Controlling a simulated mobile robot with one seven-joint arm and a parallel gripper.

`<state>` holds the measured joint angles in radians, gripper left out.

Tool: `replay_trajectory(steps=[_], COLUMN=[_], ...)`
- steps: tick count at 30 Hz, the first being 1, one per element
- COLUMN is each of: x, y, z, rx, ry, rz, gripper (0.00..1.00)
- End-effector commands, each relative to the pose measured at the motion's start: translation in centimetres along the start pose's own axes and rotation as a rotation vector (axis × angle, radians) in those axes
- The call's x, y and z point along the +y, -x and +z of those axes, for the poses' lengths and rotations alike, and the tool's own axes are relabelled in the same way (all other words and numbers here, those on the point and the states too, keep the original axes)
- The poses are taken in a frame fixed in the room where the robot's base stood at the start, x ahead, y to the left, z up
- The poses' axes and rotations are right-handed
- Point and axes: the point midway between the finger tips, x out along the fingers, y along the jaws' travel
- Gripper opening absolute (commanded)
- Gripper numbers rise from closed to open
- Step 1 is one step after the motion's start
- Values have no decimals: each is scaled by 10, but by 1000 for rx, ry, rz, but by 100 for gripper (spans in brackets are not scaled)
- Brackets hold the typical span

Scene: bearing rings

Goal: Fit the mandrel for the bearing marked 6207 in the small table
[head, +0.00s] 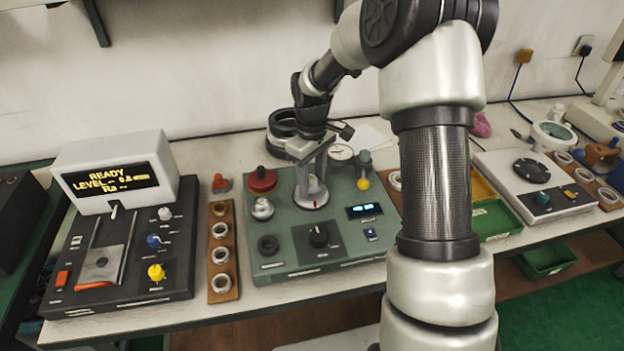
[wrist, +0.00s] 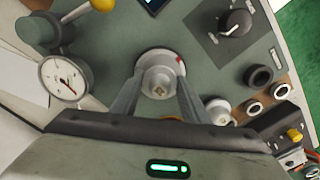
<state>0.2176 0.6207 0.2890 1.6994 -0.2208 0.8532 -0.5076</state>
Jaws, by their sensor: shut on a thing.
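My gripper (head: 315,182) points down over the green instrument (head: 350,240) in the middle of the bench. Its fingers are shut on a pale metal mandrel (wrist: 160,80), round and stepped, with a small brass-coloured centre. Under it is a round light seat, the small table (head: 311,199), with a red mark on its rim. The mandrel is in line with this seat; whether it is fully down in it, I cannot tell. No 6207 marking is readable.
A wooden rack (head: 223,290) with several rings stands left of the green instrument. A dial gauge (wrist: 64,80) and a yellow-knobbed lever (head: 364,172) are close to my gripper. A black instrument with a READY display (head: 118,180) is at left, a white instrument (head: 530,190) at right.

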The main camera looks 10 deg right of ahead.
Motion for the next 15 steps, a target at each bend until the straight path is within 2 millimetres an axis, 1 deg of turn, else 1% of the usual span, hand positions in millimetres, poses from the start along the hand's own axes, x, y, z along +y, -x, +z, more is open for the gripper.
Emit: replay_trajectory(steps=[10, 15], x=[0, 0], y=[0, -3], z=[0, 0], rx=[1, 1], ry=[0, 0], rz=[1, 0], gripper=[8, 8])
